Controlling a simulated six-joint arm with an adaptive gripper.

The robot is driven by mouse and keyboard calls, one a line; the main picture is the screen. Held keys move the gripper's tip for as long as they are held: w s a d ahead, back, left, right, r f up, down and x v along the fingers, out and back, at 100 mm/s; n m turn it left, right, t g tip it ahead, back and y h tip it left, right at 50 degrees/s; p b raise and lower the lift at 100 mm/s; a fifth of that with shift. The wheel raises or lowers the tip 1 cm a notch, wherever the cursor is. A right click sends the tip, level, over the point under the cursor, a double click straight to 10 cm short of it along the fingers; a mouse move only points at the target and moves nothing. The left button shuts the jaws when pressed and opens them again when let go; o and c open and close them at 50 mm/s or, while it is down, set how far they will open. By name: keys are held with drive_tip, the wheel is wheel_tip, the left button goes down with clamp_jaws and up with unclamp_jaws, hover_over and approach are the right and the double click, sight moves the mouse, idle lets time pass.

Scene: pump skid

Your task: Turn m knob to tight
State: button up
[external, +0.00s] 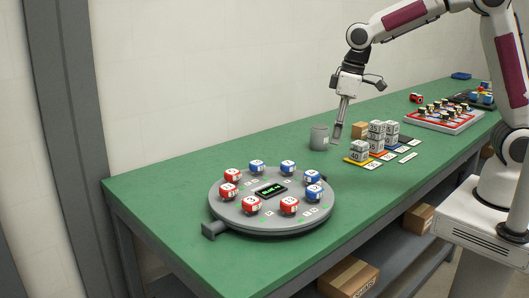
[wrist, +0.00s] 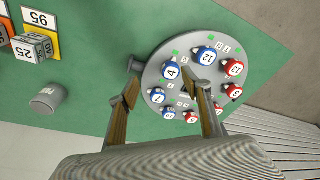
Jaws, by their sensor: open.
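A round grey turntable-like disc (external: 272,222) lies on the green table, with red and blue numbered balls around its rim and a dark display with green text (external: 271,190) in the middle. A grey block (external: 214,230) juts from its lower left side. In the wrist view the disc (wrist: 152,80) shows beyond my fingers, with a stubby grey projection (wrist: 135,65) at its edge. I cannot make out any knob marked m or the word tight.
Numbered white cubes (external: 376,134) stand on coloured mats right of my gripper, with a brown box (external: 359,130) behind. A red-edged board (external: 443,118) with several pieces lies farther right. Cartons (external: 348,277) sit on the lower shelf. The table's left end is clear.

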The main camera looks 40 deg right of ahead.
sight(228, 186)
drive_tip(key=w+a+f+n, duration=0.1)
drive_tip(key=w+a+f, duration=0.1)
drive_tip(key=a, duration=0.4)
drive_tip(key=w+a+f+n, duration=0.1)
drive_tip(key=w+a+f, duration=0.1)
drive_tip(key=a, duration=0.5)
drive_tip(key=w+a+f+n+y, duration=0.1)
drive_tip(key=w+a+f, duration=0.2)
drive_tip(key=a, duration=0.4)
drive_tip(key=shift+w+f, duration=0.1)
drive_tip(key=shift+f, duration=0.65)
drive_tip(key=shift+n, duration=0.4)
drive_tip(key=w+a, duration=0.2)
drive_tip(key=a, duration=0.1)
drive_tip(key=shift+w+a+r, duration=0.1)
drive_tip(key=shift+a+r, duration=0.1)
drive_tip(key=shift+n+t+y, duration=0.4)
drive_tip(key=shift+t+y, duration=0.2)
drive_tip(key=shift+y, duration=0.1)
drive_tip(key=r, duration=0.1)
drive_tip(key=w+a+r, duration=0.2)
drive_tip(key=shift+w+a+r, duration=0.1)
drive_tip(key=shift+a+r, duration=0.05)
drive_tip(key=shift+r, duration=0.25)
drive_tip(key=shift+f, duration=0.15)
drive_tip(key=shift+x, duration=3.75)
drive_tip(key=shift+c, duration=0.5)
drive_tip(key=c, duration=1)
